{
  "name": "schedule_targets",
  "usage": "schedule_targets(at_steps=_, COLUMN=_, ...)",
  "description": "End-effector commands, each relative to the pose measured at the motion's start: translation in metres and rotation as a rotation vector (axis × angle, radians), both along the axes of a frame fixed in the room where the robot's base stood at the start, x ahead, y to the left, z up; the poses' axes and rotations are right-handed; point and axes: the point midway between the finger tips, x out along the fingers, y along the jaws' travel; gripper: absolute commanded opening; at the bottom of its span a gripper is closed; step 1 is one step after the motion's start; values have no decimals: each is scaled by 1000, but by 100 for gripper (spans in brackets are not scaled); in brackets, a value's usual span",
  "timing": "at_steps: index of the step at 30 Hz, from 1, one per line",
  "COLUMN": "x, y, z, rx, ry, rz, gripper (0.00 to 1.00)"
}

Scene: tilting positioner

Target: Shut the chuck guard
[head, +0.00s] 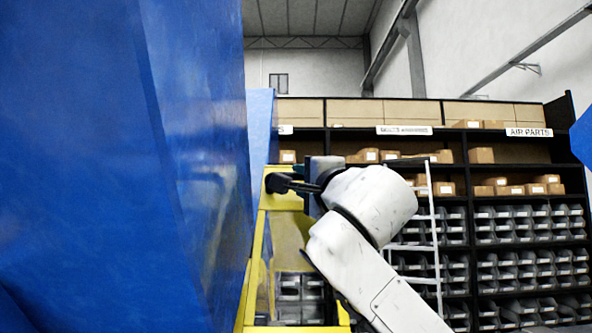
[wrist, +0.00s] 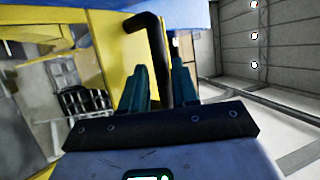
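The chuck guard shows in the head view as a yellow frame (head: 257,262) with a clear pane, left of my arm. Its black bent handle (head: 278,183) sticks out near the frame's top. In the wrist view the handle (wrist: 156,38) comes off the yellow frame (wrist: 112,45) and runs down between the two teal fingers. My gripper (head: 304,187) is at the handle, with the fingers close on either side of the bar; it also shows in the wrist view (wrist: 160,85). It looks shut on the handle, though the contact faces are partly hidden. The chuck is not visible.
A large blue body (head: 120,160) fills the left of the head view, close by. Black shelving (head: 460,165) with boxes and grey bins stands behind, with a white ladder (head: 434,235) before it. Another blue edge (head: 582,140) shows at far right.

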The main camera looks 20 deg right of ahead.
Motion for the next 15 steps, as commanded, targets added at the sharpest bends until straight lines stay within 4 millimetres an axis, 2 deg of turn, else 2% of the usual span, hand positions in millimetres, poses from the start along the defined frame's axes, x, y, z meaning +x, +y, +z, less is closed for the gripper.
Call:
schedule_targets(at_steps=6, x=24, y=2, z=8, rx=-1, ry=0, rz=-1, gripper=29)
schedule_targets(at_steps=15, x=31, y=3, z=7, rx=1, ry=0, rz=1, gripper=29)
